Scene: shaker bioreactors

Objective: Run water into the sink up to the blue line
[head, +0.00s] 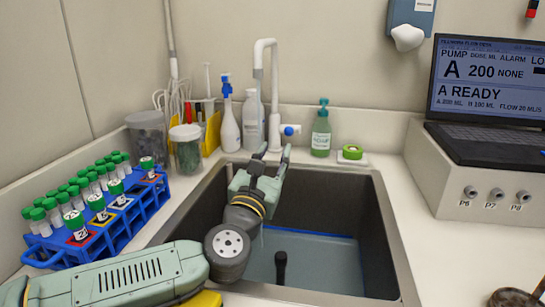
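The sink (375,200) is a dark rectangular basin set in the counter. A thin blue line (312,233) runs along its far inner wall, partly hidden by my arm. The lower basin below it looks pale blue-grey; I cannot tell whether that is water. A white tap (274,80) with a hooked spout stands behind the sink, with a blue-and-white handle (289,130) low on its right. No stream shows from the spout. My gripper (274,152) is over the sink's back part, fingers apart and empty, pointing towards the tap's base just below the handle.
A dark upright post (281,268) stands in the basin. A green soap bottle (321,130) and a green round item (352,152) stand behind the sink. Wash bottles (229,125) stand left of the tap. A blue tube rack (110,225) is left; a laptop (487,90) is right.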

